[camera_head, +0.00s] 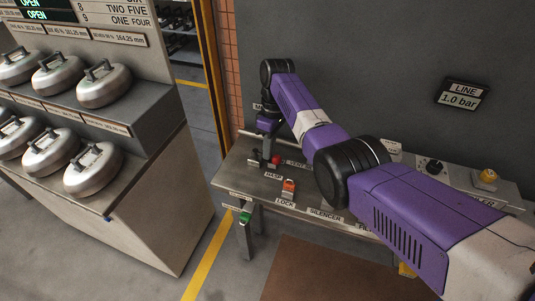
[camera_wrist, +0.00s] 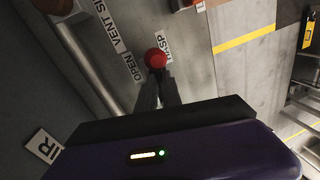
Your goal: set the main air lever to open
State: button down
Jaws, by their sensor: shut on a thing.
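A lever with a red ball knob (camera_wrist: 155,58) stands over the bench, and its stem is mostly hidden by my fingers. The knob also shows in the head view (camera_head: 276,160), right beside my gripper (camera_head: 268,157). In the wrist view my gripper (camera_wrist: 157,76) has its two dark fingers close together at the knob, shut on the lever. An OPEN label (camera_wrist: 132,67) lies just left of the knob and a HASP label (camera_wrist: 164,44) just right of it. Which position the lever is in I cannot tell.
The bench (camera_head: 240,176) carries an orange-red lock (camera_head: 288,188) by the LOCK label. A green-ended part (camera_head: 245,216) sits at its front left edge. A black knob (camera_head: 434,166) and a yellow button (camera_head: 488,176) are at right. A rack of round metal canisters (camera_head: 104,86) stands left.

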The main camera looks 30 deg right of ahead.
jog(key=shift+w+d+n, duration=0.15)
jog(key=shift+w+n, duration=0.1)
jog(key=shift+n, duration=0.15)
jog(key=shift+r, duration=0.1)
jog(key=c, duration=1.5)
grip_release()
notch_tip(320, 180, up, 8)
jog(key=d+b, duration=0.1)
jog(key=shift+w+f, duration=0.2)
jog(key=shift+w, duration=0.25)
